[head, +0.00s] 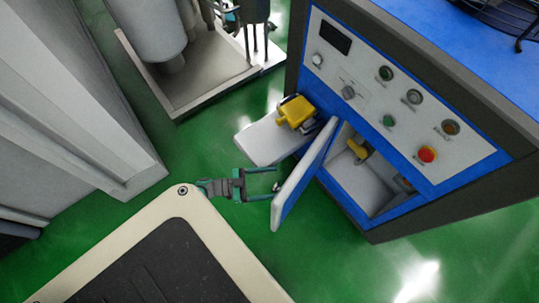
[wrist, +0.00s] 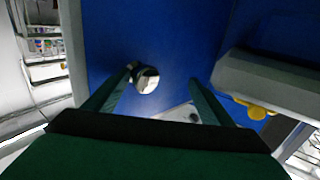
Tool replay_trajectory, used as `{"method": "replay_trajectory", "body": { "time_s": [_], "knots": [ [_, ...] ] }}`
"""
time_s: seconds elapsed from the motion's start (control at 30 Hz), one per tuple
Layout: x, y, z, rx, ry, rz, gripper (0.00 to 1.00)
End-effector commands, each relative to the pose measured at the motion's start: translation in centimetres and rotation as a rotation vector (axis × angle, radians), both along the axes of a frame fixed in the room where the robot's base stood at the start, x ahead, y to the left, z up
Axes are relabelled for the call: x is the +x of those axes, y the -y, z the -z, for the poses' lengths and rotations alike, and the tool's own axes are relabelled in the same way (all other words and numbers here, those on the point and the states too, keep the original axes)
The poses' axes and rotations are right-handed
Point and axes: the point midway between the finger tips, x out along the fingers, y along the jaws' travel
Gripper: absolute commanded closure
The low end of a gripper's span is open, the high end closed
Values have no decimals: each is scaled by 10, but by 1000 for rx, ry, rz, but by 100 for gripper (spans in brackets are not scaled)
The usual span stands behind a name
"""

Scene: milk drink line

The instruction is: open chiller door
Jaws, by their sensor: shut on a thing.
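The chiller (head: 440,80) is a blue and dark grey cabinet at the right of the head view. My gripper (head: 276,184) is at the outer side of the door. In the wrist view, the blue door face (wrist: 172,40) lies ahead with a round shiny knob (wrist: 146,79) between my fingers, close against the left one. My gripper is shut on this knob, though its fingers look well apart.
A pale panel (head: 262,141) with a yellow part (head: 296,112) juts out beside the door. The control panel (head: 390,95) carries buttons and a red knob. Grey cabinets (head: 80,90) stand left and a tray stand (head: 205,75) at the back. Green floor (head: 210,140) is clear between.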

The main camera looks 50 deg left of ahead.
Motion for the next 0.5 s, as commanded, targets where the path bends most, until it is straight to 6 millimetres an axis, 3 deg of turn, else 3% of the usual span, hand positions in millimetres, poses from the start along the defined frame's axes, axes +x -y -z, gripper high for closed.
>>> {"method": "replay_trajectory", "body": {
  "time_s": [0.5],
  "knots": [
    [3, -6, -2, -2, 4, -24, 34]
  ]
}}
